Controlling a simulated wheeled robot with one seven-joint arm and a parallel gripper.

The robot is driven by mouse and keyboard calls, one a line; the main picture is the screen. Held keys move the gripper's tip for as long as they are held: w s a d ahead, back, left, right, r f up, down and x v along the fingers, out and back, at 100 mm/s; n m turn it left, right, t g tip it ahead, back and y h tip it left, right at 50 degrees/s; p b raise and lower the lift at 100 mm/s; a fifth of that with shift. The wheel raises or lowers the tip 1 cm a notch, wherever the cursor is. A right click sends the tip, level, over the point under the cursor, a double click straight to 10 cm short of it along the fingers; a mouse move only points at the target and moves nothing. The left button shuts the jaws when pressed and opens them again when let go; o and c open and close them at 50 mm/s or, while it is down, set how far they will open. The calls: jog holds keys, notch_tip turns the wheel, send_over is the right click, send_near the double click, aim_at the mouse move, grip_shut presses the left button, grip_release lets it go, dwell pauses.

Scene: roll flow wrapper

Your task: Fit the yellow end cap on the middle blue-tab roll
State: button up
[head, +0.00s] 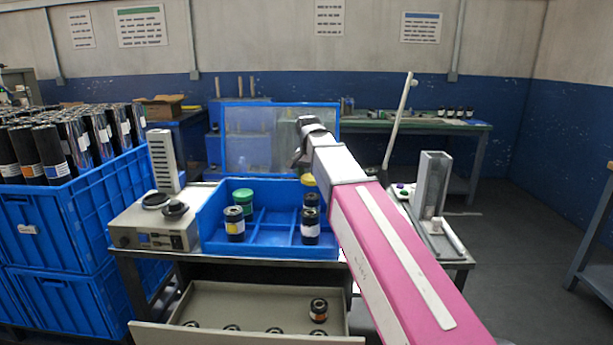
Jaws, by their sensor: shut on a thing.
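The yellow end cap (308,180) shows as a small yellow patch just left of my arm, above the dark rolls on the right of the blue divided tray (262,252). My gripper (304,170) is over the tray, mostly hidden behind my wrist, and is shut on the cap. Two black rolls stand upright near it, one behind (311,200) and one in front (310,226). Another black roll (234,224) with a pale and yellow label stands at the left. A green-topped item (243,197) stands behind it. I cannot tell which roll has the middle blue tab.
A beige machine with black knobs (150,228) stands left of the tray. Below, an open drawer (240,302) holds several rolls. Blue crates (60,225) full of black rolls stand at far left. A clear blue-framed panel (250,150) rises behind the tray. A grey upright fixture (432,190) is at right.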

aim_at(311, 193)
jog(key=shift+f, duration=2.8)
jog(key=shift+f, duration=0.6)
jog(key=o, duration=0.6)
jog(key=shift+s+a+r, duration=0.1)
jog(key=shift+s+r, duration=0.1)
jog(key=shift+r, duration=1.65)
jog(key=shift+s+a+r, duration=0.1)
jog(key=shift+s+r, duration=0.15)
jog(key=shift+r, duration=1.55)
jog(key=shift+s+a+r, duration=0.1)
jog(key=shift+s+r, duration=0.1)
jog(key=shift+r, duration=1.65)
